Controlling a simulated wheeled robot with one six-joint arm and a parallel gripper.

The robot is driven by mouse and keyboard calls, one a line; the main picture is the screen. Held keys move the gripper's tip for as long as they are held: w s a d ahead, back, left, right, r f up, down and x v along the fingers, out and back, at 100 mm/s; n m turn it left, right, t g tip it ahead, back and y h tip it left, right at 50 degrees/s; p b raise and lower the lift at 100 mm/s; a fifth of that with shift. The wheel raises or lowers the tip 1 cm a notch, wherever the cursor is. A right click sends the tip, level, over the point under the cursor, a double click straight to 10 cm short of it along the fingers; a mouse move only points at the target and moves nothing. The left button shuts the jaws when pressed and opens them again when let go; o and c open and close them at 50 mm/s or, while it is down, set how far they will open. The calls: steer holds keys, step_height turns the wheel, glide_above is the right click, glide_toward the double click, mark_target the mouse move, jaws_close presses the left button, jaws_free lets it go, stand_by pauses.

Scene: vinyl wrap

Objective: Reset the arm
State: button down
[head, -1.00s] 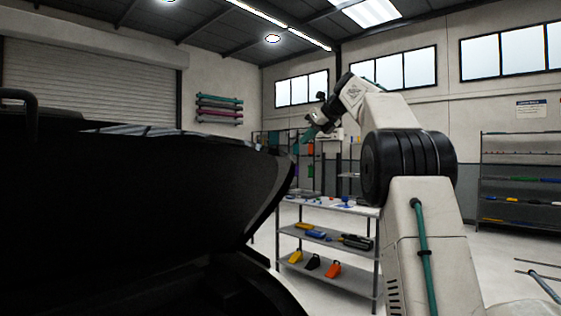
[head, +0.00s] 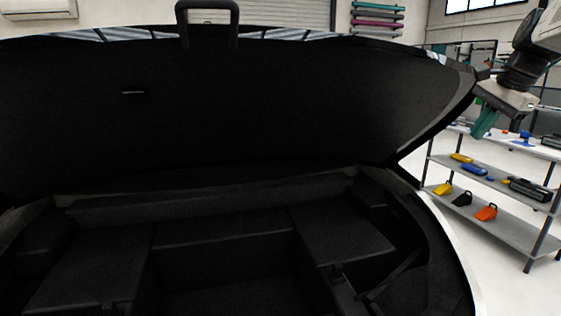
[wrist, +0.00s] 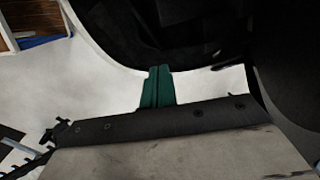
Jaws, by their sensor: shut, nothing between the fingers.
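My gripper (head: 484,122) is at the right of the head view, with green fingers pointing down. It is beside the right edge of a raised black lid. In the wrist view the green fingers (wrist: 158,86) are together with nothing between them. Beyond them in that view are pale floor and the dark rim of the open compartment. Most of my arm is outside the head view.
The black lid (head: 250,110) stands raised over an open, dark compartment (head: 220,245) that fills most of the head view. A grey shelf unit (head: 510,210) with coloured tools and scoops stands at the right. Clear floor (head: 480,245) lies between them.

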steer(key=s+a+f+n, duration=0.5)
steer(key=s+a, duration=0.2)
steer(key=s, duration=0.3)
steer(key=s+a+f+n+g+h, duration=0.1)
steer(key=s+a+f+n, duration=0.4)
steer(key=s, duration=0.6)
steer(key=s+a+f+n+g, duration=0.1)
steer(key=s+a+f+n, duration=0.4)
steer(key=s+a+f, duration=0.2)
steer(key=s+a, duration=0.2)
steer(key=s, duration=0.1)
steer(key=shift+s+a+f+h, duration=0.2)
steer(key=shift+s+h, duration=0.1)
steer(key=shift+s, duration=0.05)
steer(key=shift+g, duration=0.3)
